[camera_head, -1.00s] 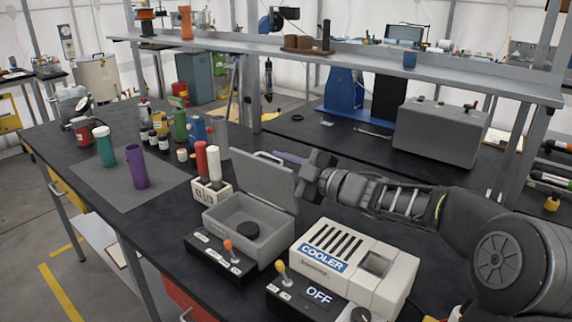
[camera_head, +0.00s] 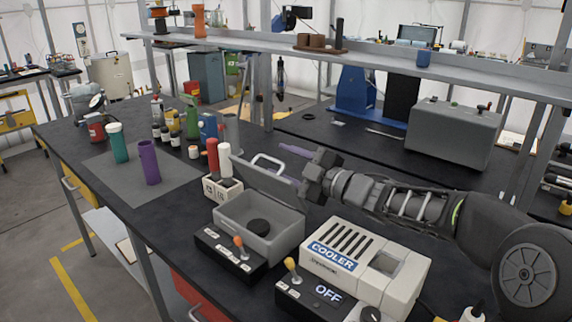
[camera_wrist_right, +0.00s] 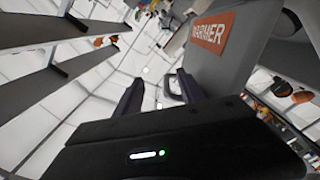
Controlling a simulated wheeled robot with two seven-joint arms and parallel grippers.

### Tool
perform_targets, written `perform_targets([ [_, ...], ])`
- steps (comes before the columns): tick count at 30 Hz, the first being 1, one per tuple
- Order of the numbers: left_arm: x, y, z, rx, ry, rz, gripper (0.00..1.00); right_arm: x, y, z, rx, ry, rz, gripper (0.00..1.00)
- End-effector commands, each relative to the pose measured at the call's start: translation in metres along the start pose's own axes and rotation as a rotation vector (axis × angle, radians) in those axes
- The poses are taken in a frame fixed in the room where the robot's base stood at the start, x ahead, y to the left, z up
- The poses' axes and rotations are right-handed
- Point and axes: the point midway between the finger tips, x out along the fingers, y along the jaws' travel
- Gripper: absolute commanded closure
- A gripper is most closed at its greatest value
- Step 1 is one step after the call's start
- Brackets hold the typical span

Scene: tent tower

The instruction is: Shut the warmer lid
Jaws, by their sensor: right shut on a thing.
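My right gripper (camera_head: 287,165) is behind the lid and reaches the handle. In the right wrist view the handle (camera_wrist_right: 174,92) shows between the fingers, beside the orange WARMER label (camera_wrist_right: 224,32). I take the right gripper as shut on the handle; the exact contact is unclear. My left gripper is out of view.
A white cooler (camera_head: 385,268) reading OFF stands right of the warmer. A lever box (camera_head: 228,255) sits in front of it. A red and a white cylinder stand in a holder (camera_head: 222,190) on the left. Bottles and tumblers stand farther left. A shelf (camera_head: 350,58) crosses behind.

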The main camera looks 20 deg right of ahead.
Motion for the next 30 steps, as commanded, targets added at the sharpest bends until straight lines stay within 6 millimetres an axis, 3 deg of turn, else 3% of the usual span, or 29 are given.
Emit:
perform_targets([
  [1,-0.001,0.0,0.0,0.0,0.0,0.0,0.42,0.002,0.006,-0.01,-0.004,0.021,0.01,0.68],
  [14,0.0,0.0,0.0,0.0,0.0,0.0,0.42,-0.006,0.007,-0.008,-0.006,0.017,0.011,0.68],
  [24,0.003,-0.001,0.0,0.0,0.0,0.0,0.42,-0.059,0.004,-0.001,-0.002,0.005,0.007,0.68],
  [30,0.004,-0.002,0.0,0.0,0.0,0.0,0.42,-0.077,0.002,0.001,0.0,0.003,0.003,0.68],
])
